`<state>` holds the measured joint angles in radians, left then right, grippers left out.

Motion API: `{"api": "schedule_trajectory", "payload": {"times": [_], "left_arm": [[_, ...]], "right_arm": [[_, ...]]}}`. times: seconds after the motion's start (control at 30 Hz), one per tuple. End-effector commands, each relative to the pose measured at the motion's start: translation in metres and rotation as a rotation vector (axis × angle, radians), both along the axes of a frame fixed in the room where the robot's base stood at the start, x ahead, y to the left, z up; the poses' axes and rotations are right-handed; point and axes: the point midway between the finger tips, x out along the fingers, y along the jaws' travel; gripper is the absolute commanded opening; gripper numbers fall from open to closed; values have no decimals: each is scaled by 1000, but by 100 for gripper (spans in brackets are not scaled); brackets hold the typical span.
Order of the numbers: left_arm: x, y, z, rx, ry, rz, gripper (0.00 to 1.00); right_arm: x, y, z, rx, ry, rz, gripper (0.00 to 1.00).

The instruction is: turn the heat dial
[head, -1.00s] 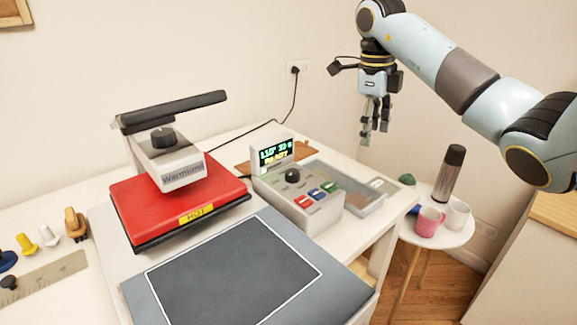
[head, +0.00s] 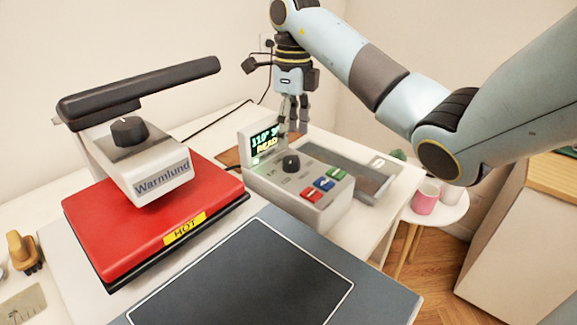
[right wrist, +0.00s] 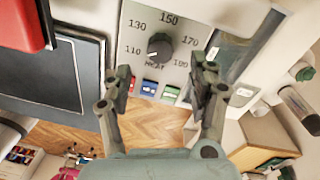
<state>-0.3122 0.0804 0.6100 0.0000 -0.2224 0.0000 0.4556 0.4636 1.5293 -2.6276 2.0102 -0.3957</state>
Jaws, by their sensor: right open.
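The heat dial (head: 291,163) is a round black knob on the top of the grey control box (head: 318,217). In the right wrist view the dial (right wrist: 159,46) sits in a ring of numbers from 110 to 190 with HEAT printed below. Its white mark points toward 110. My right gripper (head: 292,128) hangs fingers down above the box's back part. It is open and empty, apart from the dial. In the right wrist view its fingers (right wrist: 160,72) are spread, with the dial between and beyond them. My left gripper is not in view.
The box's lit display (head: 265,145) stands behind the dial; red, blue and green buttons (head: 324,184) lie in front. A red heat press (head: 150,222) marked HOT, with its own black knob (head: 128,131), is on the left. A pink mug (head: 425,199) stands on a side table.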

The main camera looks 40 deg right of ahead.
Motion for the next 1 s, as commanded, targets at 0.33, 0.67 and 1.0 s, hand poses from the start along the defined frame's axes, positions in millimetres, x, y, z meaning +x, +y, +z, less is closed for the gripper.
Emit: {"api": "schedule_trajectory", "payload": {"times": [0.33, 0.67, 1.0], "left_arm": [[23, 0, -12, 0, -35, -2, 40], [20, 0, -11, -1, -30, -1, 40], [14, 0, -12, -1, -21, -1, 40]], "right_arm": [[-1, 3, -54, 1, 1, -1, 59], [-1, 3, -63, 0, 0, 0, 59], [-1, 3, -63, 0, 0, 0, 24]]}}
